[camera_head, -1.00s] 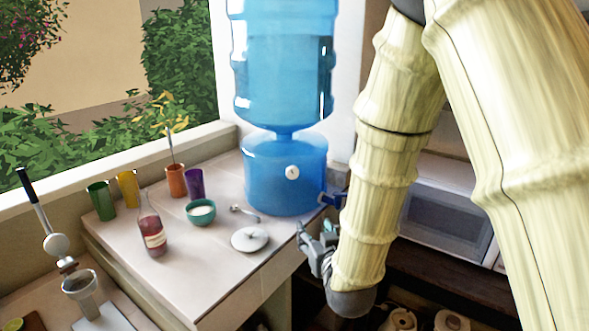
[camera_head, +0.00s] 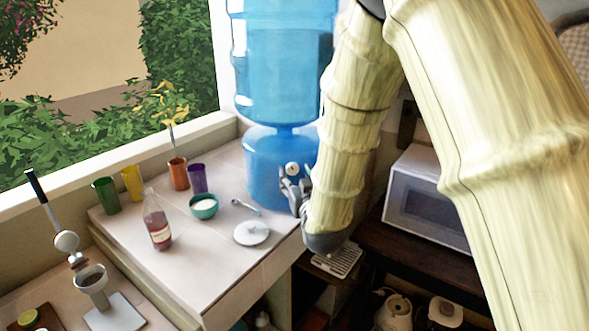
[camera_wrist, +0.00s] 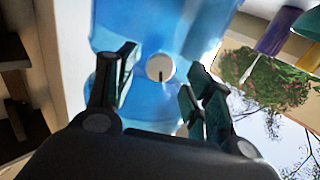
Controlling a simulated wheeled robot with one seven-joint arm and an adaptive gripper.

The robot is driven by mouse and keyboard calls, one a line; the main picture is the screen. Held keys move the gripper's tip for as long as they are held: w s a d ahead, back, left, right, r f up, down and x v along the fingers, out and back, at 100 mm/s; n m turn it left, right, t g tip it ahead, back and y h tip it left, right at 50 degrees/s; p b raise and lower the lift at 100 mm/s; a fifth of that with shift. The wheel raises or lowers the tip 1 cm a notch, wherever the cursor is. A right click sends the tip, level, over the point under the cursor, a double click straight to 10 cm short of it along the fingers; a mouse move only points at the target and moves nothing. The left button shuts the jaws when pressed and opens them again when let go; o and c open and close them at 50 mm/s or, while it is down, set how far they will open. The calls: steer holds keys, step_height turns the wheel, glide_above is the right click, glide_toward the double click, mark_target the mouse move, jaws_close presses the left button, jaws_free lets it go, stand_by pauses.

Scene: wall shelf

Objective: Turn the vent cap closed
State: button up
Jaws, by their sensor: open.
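The vent cap (camera_head: 292,169) is a small round white knob on the front of the blue dispenser base (camera_head: 262,165), under the large blue bottle (camera_head: 283,65). In the wrist view the cap (camera_wrist: 160,68) shows a dark line running down from its middle to its lower edge. My gripper (camera_head: 290,185) is open and empty, just below the cap in the head view. In the wrist view my gripper (camera_wrist: 160,80) has its fingers spread to the left and right of the cap. The fingers look apart from the cap; the remaining distance is hard to tell.
A white lid (camera_head: 252,232), a spoon (camera_head: 246,207), a teal bowl (camera_head: 204,206) and a bottle (camera_head: 157,220) stand on the counter left of my gripper. Several coloured cups stand behind. A microwave (camera_head: 428,200) is at the right.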

steer(key=shift+x, duration=1)
steer(key=c, duration=1)
steer(key=shift+c, duration=0.2)
